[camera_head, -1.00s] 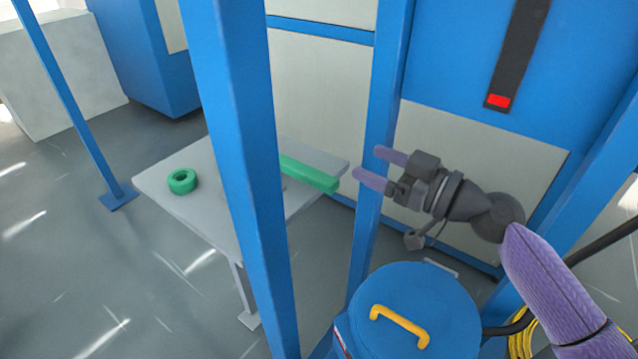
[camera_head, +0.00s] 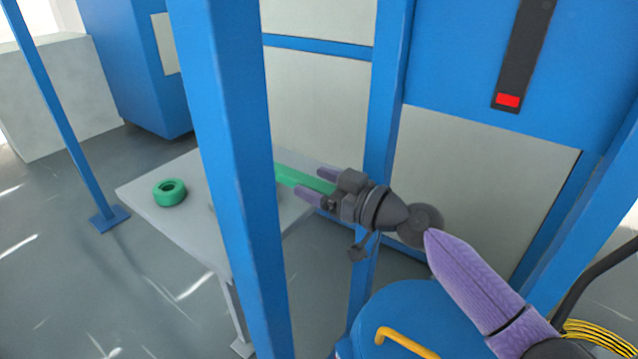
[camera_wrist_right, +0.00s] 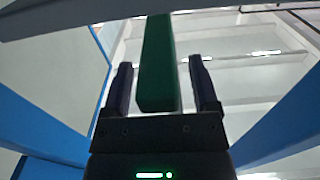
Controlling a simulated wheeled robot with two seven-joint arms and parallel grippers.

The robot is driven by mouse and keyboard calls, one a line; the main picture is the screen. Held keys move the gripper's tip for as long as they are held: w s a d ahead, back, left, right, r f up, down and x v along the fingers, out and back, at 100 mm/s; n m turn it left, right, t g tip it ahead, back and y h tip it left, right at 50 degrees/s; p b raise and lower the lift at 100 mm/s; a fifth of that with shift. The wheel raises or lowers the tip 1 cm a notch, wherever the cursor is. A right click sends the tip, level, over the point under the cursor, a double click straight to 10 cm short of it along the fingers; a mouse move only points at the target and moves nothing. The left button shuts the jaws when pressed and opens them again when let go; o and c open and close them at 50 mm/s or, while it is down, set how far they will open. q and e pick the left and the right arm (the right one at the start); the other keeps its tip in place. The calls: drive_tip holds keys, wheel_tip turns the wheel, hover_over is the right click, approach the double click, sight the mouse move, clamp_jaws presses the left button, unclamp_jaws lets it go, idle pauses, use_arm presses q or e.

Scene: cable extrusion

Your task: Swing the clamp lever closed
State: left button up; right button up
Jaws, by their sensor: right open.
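The clamp lever appears to be the green bar (camera_head: 292,177), which lies level above the grey table (camera_head: 150,196); its left part is hidden behind the blue post. My right gripper (camera_head: 312,184) is open, with its two purple fingers on either side of the bar's near end. In the right wrist view the green bar (camera_wrist_right: 157,70) runs between the open fingers (camera_wrist_right: 163,88), with gaps showing at both sides. My left gripper is not in view.
A blue post (camera_head: 238,200) stands close in front of the table. A second blue post (camera_head: 385,110) rises behind my right gripper. A green ring (camera_head: 170,192) lies on the table's left. A blue drum with a yellow handle (camera_head: 405,340) stands below my right arm.

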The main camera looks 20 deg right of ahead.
clamp_jaws()
idle(0.4)
idle(1.0)
